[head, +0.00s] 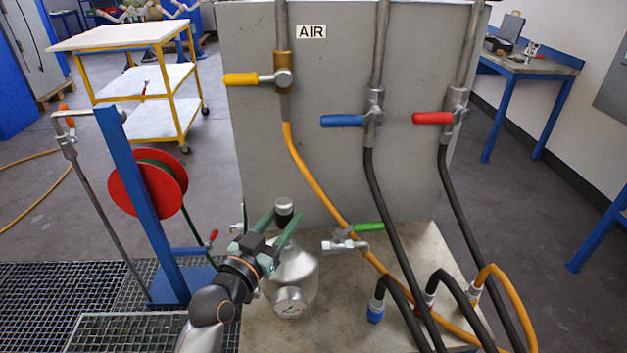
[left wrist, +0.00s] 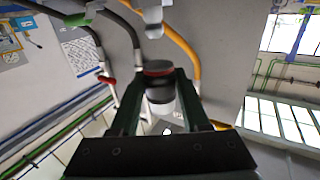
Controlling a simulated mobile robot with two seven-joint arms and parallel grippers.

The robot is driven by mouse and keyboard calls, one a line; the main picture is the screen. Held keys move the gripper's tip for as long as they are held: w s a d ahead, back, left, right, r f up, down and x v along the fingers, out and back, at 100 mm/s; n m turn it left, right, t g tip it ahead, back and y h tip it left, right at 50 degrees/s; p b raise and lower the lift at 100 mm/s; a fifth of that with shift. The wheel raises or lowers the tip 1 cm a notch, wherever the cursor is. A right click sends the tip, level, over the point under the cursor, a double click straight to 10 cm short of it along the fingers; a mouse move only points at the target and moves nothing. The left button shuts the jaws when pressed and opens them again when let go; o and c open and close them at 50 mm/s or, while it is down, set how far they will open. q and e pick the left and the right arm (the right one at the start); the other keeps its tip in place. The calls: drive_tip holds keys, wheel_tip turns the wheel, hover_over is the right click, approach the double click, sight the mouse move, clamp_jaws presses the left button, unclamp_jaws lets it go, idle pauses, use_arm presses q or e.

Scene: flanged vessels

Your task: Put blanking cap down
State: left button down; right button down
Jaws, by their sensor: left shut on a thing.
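I cannot tell whether cap and vessel touch. My gripper and arm hide part of the vessel. My right gripper is not in view.
A grey panel marked AIR (head: 311,32) stands behind, with yellow (head: 240,79), blue (head: 342,121) and red (head: 432,118) valve handles. Hoses cross the bench (head: 345,305) on the right. A green-handled valve (head: 368,227) is right of the vessel. A red reel (head: 125,185) stands left.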

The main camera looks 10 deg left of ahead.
use_arm(q)
drive_tip(key=shift+s+a+f, duration=0.1)
drive_tip(key=shift+s+f, duration=0.05)
drive_tip(key=shift+s, duration=0.05)
drive_tip(key=s+a+r+n+y, duration=0.1)
drive_tip(key=s+a+n+y, duration=0.1)
drive_tip(key=s, duration=0.9)
drive_tip(key=shift+s+a+n+t+y, duration=0.35)
drive_tip(key=shift+a+y, duration=0.5)
drive_tip(key=shift+y, duration=0.35)
drive_tip(key=shift+w, duration=0.1)
